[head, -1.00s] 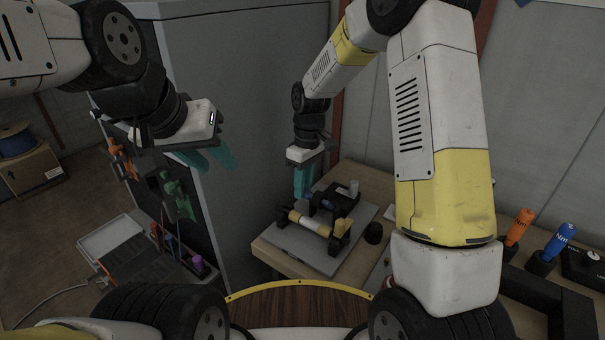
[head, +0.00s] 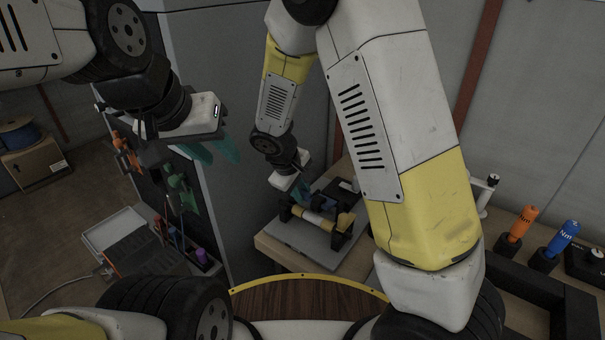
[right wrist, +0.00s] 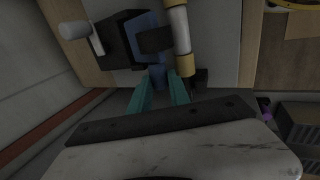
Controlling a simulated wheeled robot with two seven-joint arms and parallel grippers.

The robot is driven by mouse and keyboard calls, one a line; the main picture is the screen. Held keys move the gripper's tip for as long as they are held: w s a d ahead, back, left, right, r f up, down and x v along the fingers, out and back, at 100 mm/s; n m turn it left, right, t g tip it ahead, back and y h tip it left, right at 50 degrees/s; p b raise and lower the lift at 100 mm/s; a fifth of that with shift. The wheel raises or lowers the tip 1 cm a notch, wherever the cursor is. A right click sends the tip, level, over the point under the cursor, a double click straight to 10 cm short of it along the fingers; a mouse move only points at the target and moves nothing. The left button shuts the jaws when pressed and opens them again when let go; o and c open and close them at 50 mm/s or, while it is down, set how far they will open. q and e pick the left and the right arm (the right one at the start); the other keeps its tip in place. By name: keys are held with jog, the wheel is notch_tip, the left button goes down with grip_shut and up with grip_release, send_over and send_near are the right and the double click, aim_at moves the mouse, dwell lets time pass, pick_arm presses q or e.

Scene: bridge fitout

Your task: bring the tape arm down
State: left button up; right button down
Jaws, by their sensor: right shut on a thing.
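The fixture on the bench has a white roller with yellow ends (head: 315,218) between black brackets on a grey plate (head: 297,241). The roller also shows in the right wrist view (right wrist: 181,32). Beside it is a blue and black arm part, the tape arm (right wrist: 148,38). My right gripper (head: 298,192) is low and tilted at the fixture's left side. In the right wrist view its teal fingers (right wrist: 159,82) are shut around the blue end of that arm. The arm's exact angle is hard to tell. My left gripper (head: 215,152) is open and empty, raised by the grey cabinet.
The grey cabinet (head: 232,215) stands left of the bench. An orange tool (head: 520,224) and a blue tool (head: 561,240) stand in holders at the right. A tray (head: 115,233) lies low at the left. My right arm covers part of the bench.

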jog(key=shift+s+a+f+t, duration=0.15)
jog(key=shift+f+t, duration=0.1)
jog(key=shift+t, duration=0.15)
jog(key=c, duration=1.2)
grip_release()
